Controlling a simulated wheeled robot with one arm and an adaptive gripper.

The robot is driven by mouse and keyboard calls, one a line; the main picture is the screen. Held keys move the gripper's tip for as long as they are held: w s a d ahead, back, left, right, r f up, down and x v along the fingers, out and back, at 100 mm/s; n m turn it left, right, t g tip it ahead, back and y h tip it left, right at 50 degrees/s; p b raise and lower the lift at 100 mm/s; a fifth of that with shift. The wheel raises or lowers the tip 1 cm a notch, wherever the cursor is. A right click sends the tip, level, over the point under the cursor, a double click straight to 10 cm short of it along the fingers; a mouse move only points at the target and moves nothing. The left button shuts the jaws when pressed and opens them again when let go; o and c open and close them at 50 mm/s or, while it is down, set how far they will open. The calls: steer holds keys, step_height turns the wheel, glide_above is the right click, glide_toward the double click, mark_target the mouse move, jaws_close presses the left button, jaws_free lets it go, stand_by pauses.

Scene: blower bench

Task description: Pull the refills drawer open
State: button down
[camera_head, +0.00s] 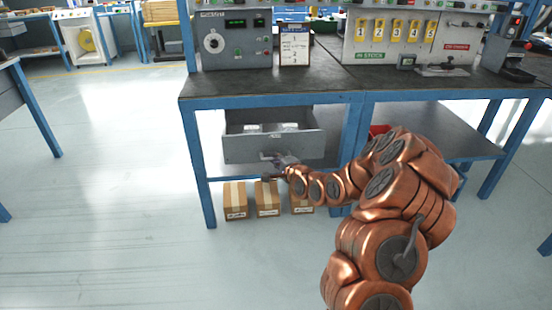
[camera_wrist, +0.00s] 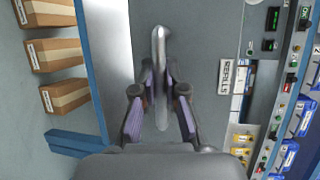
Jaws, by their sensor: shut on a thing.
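The refills drawer (camera_head: 240,148) is a grey drawer under the dark bench top. It stands partly open in the head view, with pale things visible inside it. Its front fills the middle of the wrist view (camera_wrist: 205,50), turned sideways, with a "REFILLS" label (camera_wrist: 224,76). A light grey bar handle (camera_wrist: 160,45) stands out from the front. My gripper (camera_wrist: 160,92) is shut on this handle, one finger on each side. In the head view my gripper (camera_head: 273,160) is small against the drawer front, and its grip is hard to make out.
Several cardboard boxes, one of them at the left (camera_head: 235,201), stand in a row below the drawer. A blue bench leg (camera_head: 197,170) is left of the drawer. Control panels (camera_head: 236,45) stand on the bench top (camera_head: 300,84). The floor in front is clear.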

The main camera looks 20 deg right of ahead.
steer(key=shift+a, duration=0.15)
steer(key=c, duration=1.2)
jaws_free()
steer(key=shift+s, duration=0.1)
steer(key=s+d+r, duration=0.1)
steer(key=s, duration=0.6)
steer(key=shift+r, duration=0.2)
